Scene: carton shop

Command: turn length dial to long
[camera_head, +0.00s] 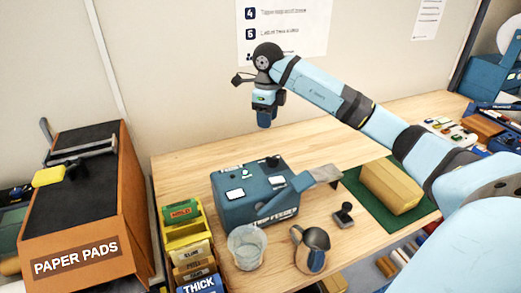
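The blue strip feeder (262,209) stands on the wooden table, with its name on the front. A small black knob (272,161) sits on its top near the back edge; it may be the length dial, but its markings are too small to read. Pale panels with green marks are also on top. My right gripper (265,119) points down above and behind the feeder in this view, clear of the knob. Its fingers look like one dark block, so I cannot tell whether they are parted. My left gripper is not in view.
A clear cup (247,248) and a metal pitcher (312,250) stand before the feeder. A black stamp-like object (344,214) is right of it. A cardboard block (391,186) lies on a green mat. Labelled bins (188,240) stand left. The back of the table is free.

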